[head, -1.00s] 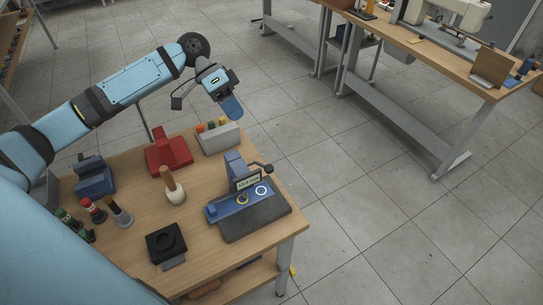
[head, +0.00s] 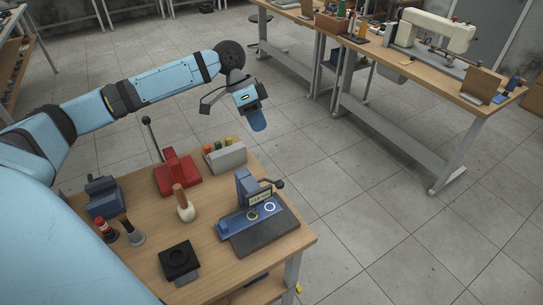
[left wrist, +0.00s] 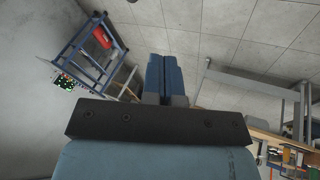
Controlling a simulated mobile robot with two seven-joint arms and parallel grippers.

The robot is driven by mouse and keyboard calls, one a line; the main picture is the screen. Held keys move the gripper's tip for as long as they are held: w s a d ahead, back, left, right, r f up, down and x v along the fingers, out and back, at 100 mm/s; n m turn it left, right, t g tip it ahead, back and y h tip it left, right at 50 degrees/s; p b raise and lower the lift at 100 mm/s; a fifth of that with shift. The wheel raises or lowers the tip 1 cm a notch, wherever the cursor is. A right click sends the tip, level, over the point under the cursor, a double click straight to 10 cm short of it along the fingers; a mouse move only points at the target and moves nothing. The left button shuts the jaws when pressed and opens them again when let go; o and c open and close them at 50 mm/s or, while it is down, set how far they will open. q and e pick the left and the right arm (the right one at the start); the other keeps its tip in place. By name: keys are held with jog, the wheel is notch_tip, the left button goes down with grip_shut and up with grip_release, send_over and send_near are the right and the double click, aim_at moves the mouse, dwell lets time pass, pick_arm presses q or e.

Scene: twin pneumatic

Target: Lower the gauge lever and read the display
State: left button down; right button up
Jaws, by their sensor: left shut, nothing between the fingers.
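The blue gauge (head: 237,222) stands on a dark mat (head: 266,236) at the right front of the wooden table in the head view. Its small display (head: 259,197) faces me, but its digits are too small to read. The dark-knobbed lever (head: 278,184) sticks out at the upper right of the gauge. My left gripper (head: 258,121) is shut and empty, in the air above and beyond the table's far right corner, well apart from the gauge. Its blue fingers (left wrist: 164,76) lie together in the left wrist view. My right gripper is not in view.
On the table stand a red press (head: 178,172) with an upright lever, a grey box (head: 226,157) of coloured items, a wooden-handled tool (head: 184,206), a black block (head: 179,260) and a blue vise (head: 104,197). A bench with a sewing machine (head: 434,33) stands at the back right.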

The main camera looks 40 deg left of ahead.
pick_arm(q)
jog(key=shift+s+d+r+p+x, duration=0.2)
jog(key=shift+s+x, duration=0.25)
jog(key=shift+x, duration=1.6)
jog(key=shift+s+d+r+p+x, duration=0.1)
jog(key=shift+s+d+p+x, duration=0.25)
jog(key=shift+x, duration=1.75)
jog(key=shift+s+d+r+p+x, duration=0.15)
jog(key=shift+s+x, duration=0.35)
jog(key=shift+x, duration=1.55)
jog(key=shift+f, duration=0.15)
